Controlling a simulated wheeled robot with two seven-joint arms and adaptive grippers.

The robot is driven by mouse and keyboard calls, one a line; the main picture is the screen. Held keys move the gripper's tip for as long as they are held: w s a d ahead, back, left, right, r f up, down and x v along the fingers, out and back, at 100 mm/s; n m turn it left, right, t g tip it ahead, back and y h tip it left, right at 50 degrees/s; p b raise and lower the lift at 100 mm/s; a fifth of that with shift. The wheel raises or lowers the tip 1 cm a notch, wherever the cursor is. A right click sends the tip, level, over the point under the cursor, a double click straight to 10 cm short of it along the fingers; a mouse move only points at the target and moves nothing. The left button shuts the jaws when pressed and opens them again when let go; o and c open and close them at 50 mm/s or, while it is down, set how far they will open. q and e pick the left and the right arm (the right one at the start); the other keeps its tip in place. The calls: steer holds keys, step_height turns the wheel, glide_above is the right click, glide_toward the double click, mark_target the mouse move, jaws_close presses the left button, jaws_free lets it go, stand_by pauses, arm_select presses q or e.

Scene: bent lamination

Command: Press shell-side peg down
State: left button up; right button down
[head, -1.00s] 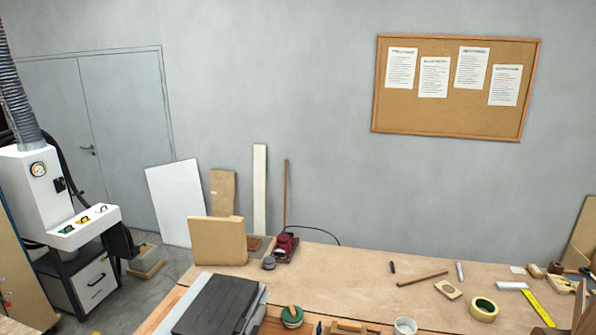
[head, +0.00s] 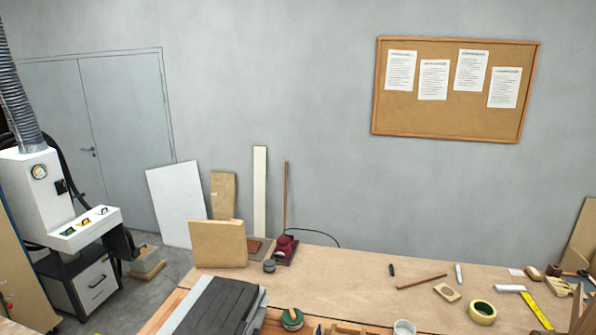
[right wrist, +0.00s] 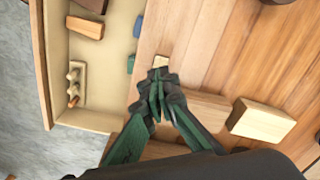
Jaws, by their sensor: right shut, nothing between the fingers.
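In the right wrist view my right gripper (right wrist: 158,88) has its dark green fingers closed together over a wooden surface, with nothing visible between them. A small pale wooden piece (right wrist: 160,62) shows just beyond the fingertips. I cannot tell whether it is the shell-side peg or whether the fingertips touch it. The gripper hides what lies directly beneath it. The head view shows neither gripper, and I cannot identify the shell or its peg there.
In the right wrist view a pale tray (right wrist: 85,119) at left holds small pieces, and a wooden block (right wrist: 262,122) lies at right. In the head view the workbench (head: 350,275) carries a tape roll (head: 481,311), a red tool (head: 285,249) and a board (head: 219,243).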

steer(key=shift+r+p, duration=0.75)
steer(key=shift+r, duration=1.2)
